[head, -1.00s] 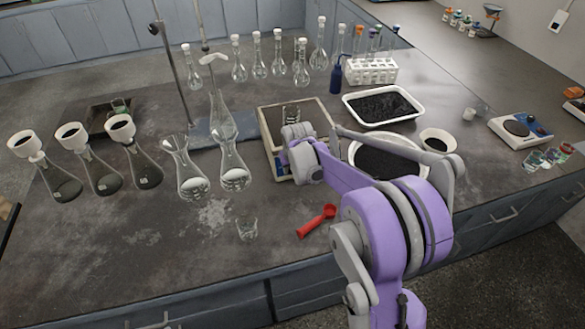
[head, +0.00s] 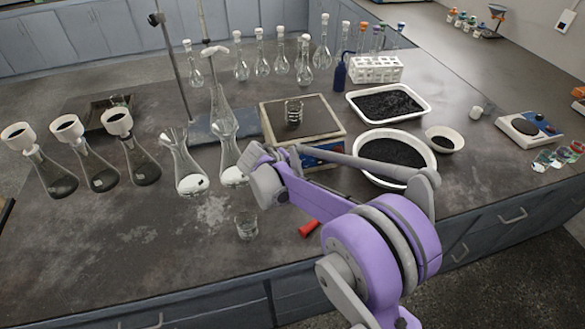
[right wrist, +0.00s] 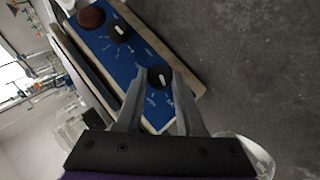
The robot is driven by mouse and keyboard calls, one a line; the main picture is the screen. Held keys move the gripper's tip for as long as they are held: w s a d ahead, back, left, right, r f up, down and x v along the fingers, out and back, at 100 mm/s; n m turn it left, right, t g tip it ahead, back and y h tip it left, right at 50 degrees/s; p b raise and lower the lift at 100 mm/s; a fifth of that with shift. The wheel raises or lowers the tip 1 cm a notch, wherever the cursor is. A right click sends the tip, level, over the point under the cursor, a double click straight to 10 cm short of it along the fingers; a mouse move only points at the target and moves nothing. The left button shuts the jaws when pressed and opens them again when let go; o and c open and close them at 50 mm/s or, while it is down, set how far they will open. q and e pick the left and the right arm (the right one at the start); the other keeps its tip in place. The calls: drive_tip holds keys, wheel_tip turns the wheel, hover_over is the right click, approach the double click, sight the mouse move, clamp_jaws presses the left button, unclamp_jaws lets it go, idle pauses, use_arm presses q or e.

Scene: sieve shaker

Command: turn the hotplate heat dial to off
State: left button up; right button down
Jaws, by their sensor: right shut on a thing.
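The hotplate (head: 268,122) stands mid-bench in the head view, with a small glass beaker (head: 293,113) on its dark top. My arm covers part of its blue front panel (head: 326,154). In the right wrist view the panel (right wrist: 108,50) carries a red-brown round knob (right wrist: 91,18) and two black dials with white marks. One black dial (right wrist: 120,31) is free. The other black dial (right wrist: 159,76) sits between the fingertips of my right gripper (right wrist: 157,80), which is shut on it. I cannot read which dial is for heat. My left gripper is not in view.
Conical flasks (head: 188,168) and an empty small beaker (head: 246,225) stand left of my arm. A red scoop (head: 309,229) lies partly under it. A round bowl (head: 428,160) and a white tray (head: 428,114) of dark grains stand right of the hotplate.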

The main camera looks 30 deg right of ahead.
drive_tip(key=shift+n+h, duration=0.4)
drive_tip(key=c, duration=0.5)
unclamp_jaws()
drive_tip(key=shift+c, duration=0.2)
drive_tip(key=v, duration=1)
drive_tip(key=shift+s+a+r, duration=0.2)
drive_tip(key=shift+a+r, duration=0.05)
drive_tip(key=shift+s, duration=0.1)
drive_tip(key=s+a+f+m+y+p, duration=0.1)
drive_tip(key=s+a+y+p, duration=0.1)
drive_tip(key=s, duration=1)
drive_tip(key=s+a+f+m+t+y+p, duration=0.1)
drive_tip(key=s+a+y, duration=0.4)
drive_tip(key=s, duration=0.8)
drive_tip(key=shift+m+y+p, duration=0.5)
drive_tip(key=shift+y+p, duration=0.3)
drive_tip(key=shift+p, duration=0.4)
